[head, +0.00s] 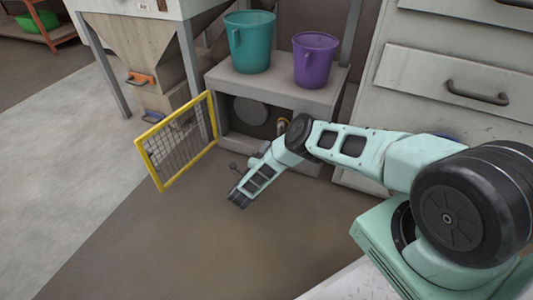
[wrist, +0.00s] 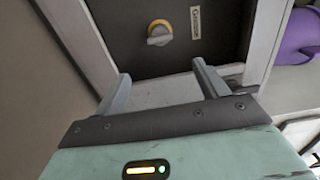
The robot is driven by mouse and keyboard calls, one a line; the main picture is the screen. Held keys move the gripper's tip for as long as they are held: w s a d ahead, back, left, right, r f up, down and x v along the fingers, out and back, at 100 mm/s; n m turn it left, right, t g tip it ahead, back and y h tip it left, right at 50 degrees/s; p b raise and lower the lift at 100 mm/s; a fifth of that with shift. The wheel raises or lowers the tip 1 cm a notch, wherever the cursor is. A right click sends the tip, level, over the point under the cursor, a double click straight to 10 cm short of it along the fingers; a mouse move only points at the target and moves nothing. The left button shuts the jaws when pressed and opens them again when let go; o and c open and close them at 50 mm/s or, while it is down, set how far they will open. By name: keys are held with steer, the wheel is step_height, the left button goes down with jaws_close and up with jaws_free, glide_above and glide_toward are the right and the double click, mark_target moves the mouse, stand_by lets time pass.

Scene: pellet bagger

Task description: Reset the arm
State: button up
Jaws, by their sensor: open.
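My arm reaches out from the right in the head view, bends at a dark joint and slopes down in front of the bench. My gripper (wrist: 161,72) shows in the wrist view with its two grey fingers apart and nothing between them. Beyond the fingertips is a dark panel (wrist: 195,45) with a yellow and grey knob (wrist: 159,32); the fingers look apart from it. In the head view the knob (head: 283,126) is partly hidden by my arm. I cannot make out the fingertips in the head view.
A yellow-framed mesh door (head: 157,181) stands open left of the bench (head: 283,84). A teal bucket (head: 249,43) and a purple bucket (head: 313,60) stand on top. A drawer cabinet (head: 445,77) is at right. The floor (head: 150,240) in front is clear.

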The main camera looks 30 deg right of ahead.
steer(key=w+a+r+n+t+y, duration=0.2)
steer(key=w+a+r+n+y, duration=0.25)
steer(key=w+a+r, duration=0.35)
steer(key=w+a+r+n+t+y, duration=0.2)
steer(key=w+a+r+n+y, duration=0.15)
steer(key=a+r+y, duration=0.4)
steer(key=s+a+r+n+g+y+p, duration=0.15)
steer(key=s+a+r+n+y, duration=0.25)
steer(key=a+r+n, duration=0.45)
steer(key=s+a+r+n+g+y, duration=0.35)
steer(key=a+r, duration=0.25)
steer(key=a, duration=0.5)
steer(key=s+r+n+g+p, duration=0.1)
steer(key=s+r+n+g, duration=0.3)
steer(key=s, duration=0.7)
steer(key=s+r+n+g, duration=0.2)
steer(key=s+r+n, duration=0.4)
steer(key=s, duration=0.5)
steer(key=s+d+r+n+g+h+p, duration=0.1)
steer(key=s+d+r+n+g+h, duration=0.15)
steer(key=s+d, duration=0.65)
steer(key=s+d+r+n+g+h, duration=0.15)
steer(key=s+d+n, duration=0.3)
steer(key=s, duration=0.85)
step_height(320, 180, up, 38)
steer(key=d+m+p, duration=0.1)
steer(key=p, duration=3.7)
steer(key=shift+s+d+r+h, duration=0.15)
steer(key=shift+h, duration=0.2)
